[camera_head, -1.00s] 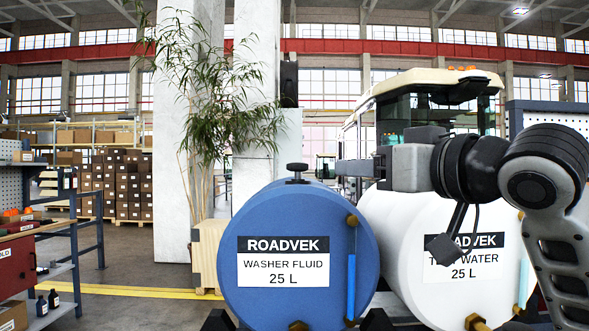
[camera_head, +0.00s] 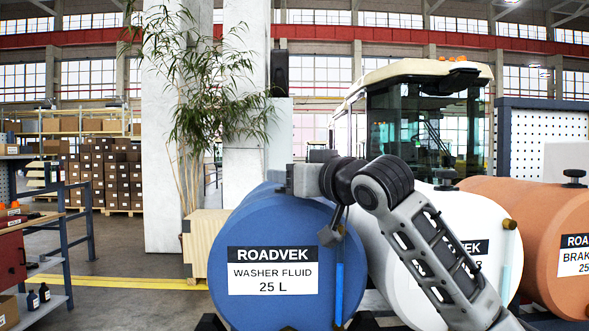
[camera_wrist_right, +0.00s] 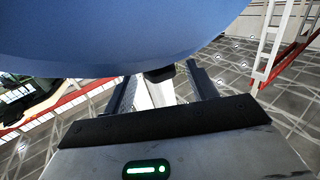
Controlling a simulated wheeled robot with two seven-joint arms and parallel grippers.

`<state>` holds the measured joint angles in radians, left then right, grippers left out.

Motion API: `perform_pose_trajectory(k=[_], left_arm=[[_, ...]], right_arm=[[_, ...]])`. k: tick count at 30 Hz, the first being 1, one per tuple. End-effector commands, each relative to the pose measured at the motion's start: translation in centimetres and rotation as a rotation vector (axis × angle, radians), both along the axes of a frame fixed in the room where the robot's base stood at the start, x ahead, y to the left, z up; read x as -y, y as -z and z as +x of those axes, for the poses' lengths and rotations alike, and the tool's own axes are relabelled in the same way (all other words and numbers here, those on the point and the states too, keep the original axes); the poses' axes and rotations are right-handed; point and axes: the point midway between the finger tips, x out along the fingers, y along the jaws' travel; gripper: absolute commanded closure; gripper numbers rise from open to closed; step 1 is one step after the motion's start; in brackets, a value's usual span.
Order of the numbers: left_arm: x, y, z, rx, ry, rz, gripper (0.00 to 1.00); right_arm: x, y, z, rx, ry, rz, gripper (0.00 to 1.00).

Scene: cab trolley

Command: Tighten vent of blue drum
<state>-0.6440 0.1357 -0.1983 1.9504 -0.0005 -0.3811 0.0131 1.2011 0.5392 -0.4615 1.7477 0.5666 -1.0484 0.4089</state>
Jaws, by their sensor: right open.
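The blue drum (camera_head: 272,222), labelled washer fluid, lies on its side with its round end facing me. My right gripper (camera_head: 283,177) reaches in from the right and is at the top of this drum; its wrist hides the drum's vent in the head view. In the right wrist view the blue drum (camera_wrist_right: 110,35) fills the top of the picture. The gripper is open, and a small dark piece, which looks like the vent (camera_wrist_right: 159,75), shows between its fingers at the drum's edge. I cannot tell whether the fingers touch it. My left gripper is not in view.
A white drum (camera_head: 404,262) lies right of the blue one, partly behind my right arm. An orange drum (camera_head: 545,225) with a black vent (camera_head: 574,176) is further right. A plant (camera_head: 200,120) and a wooden crate (camera_head: 205,240) stand behind at left. Open floor lies at left.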

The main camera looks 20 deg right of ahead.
Motion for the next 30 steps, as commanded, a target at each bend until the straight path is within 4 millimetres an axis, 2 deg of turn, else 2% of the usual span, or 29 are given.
perform_pose_trajectory(k=[9,10,12,15,23,30], left_arm=[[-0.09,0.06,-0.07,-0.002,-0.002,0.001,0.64],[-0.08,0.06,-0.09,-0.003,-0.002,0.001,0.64],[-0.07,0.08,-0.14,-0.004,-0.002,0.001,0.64],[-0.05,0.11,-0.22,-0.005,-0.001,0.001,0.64],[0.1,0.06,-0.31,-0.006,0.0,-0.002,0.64],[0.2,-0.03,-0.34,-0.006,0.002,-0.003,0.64]], right_arm=[[-0.08,0.03,0.34,0.0,0.0,0.0,0.43],[-0.08,0.03,0.34,0.0,0.0,0.0,0.45],[-0.08,0.02,0.33,0.0,0.0,0.0,0.65],[-0.08,0.02,0.32,0.0,0.0,0.0,0.88],[-0.19,0.0,0.28,0.0,0.013,0.001,0.88],[-0.57,-0.04,0.2,0.0,0.109,0.002,0.87]])
